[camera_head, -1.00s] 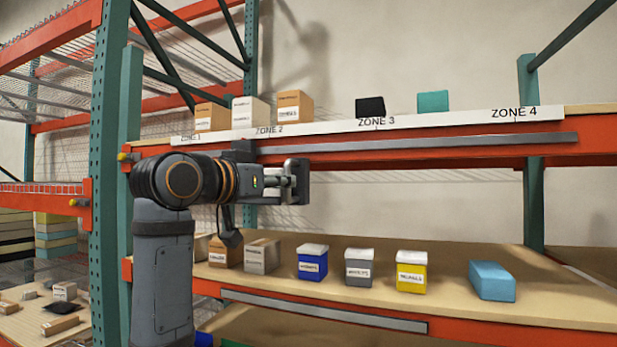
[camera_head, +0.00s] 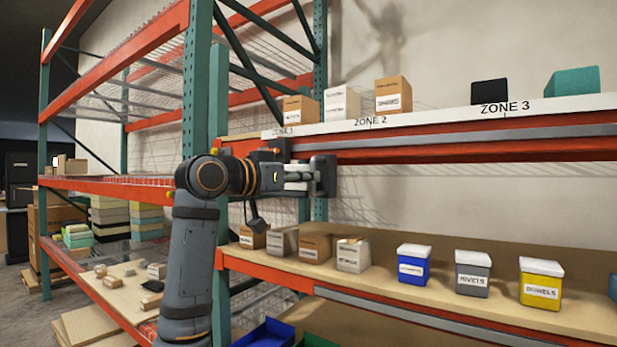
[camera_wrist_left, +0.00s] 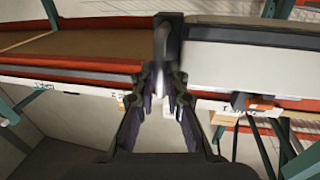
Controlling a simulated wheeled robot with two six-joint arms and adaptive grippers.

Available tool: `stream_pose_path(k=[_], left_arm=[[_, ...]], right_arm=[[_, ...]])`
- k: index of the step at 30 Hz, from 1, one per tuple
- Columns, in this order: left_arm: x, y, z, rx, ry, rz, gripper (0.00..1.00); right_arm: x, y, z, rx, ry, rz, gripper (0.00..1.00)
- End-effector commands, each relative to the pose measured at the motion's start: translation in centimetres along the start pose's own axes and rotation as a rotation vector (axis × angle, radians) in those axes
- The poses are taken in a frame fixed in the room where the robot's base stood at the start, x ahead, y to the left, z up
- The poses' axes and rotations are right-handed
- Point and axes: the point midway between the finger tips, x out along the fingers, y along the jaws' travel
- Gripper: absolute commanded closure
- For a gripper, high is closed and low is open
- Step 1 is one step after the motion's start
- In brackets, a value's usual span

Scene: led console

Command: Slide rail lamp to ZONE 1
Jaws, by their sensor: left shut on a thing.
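My left gripper (camera_head: 308,176) is at the front of the upper shelf, just below and to the right of the ZONE 1 label (camera_head: 283,131). It is shut on the rail lamp (camera_head: 324,175), which shows as a dark block at its tip in the head view. The lamp is left of the ZONE 2 label (camera_head: 370,121). In the left wrist view, the fingers (camera_wrist_left: 162,80) close around a pale upright part; the gripper hides much of the lamp. My right gripper is out of view.
A grey rail (camera_head: 430,137) runs along the orange beam to the right. Boxes (camera_head: 342,103) stand above on the upper shelf. Lidded bins (camera_head: 473,273) stand on the lower shelf.

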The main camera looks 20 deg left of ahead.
Motion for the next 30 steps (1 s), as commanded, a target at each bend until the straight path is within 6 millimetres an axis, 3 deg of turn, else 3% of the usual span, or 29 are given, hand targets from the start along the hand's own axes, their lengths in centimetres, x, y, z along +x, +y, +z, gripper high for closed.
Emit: stream_pose_path(k=[6, 7, 12, 23, 30], left_arm=[[-0.1, -0.2, -0.2, 0.002, 0.004, -0.007, 1.00], [-0.1, -0.2, -0.2, 0.002, 0.004, -0.007, 0.86], [-0.1, -0.1, -0.1, 0.002, 0.003, -0.006, 0.64], [-0.7, -0.2, -0.1, 0.001, 0.003, -0.006, 0.64], [-6.0, -0.4, -0.1, 0.005, 0.004, -0.012, 0.64]], right_arm=[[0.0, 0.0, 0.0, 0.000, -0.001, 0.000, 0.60], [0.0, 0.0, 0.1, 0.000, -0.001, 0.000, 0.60], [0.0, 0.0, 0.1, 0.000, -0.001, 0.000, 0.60], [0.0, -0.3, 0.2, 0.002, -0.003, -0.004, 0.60], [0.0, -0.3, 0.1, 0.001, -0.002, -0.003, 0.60]])
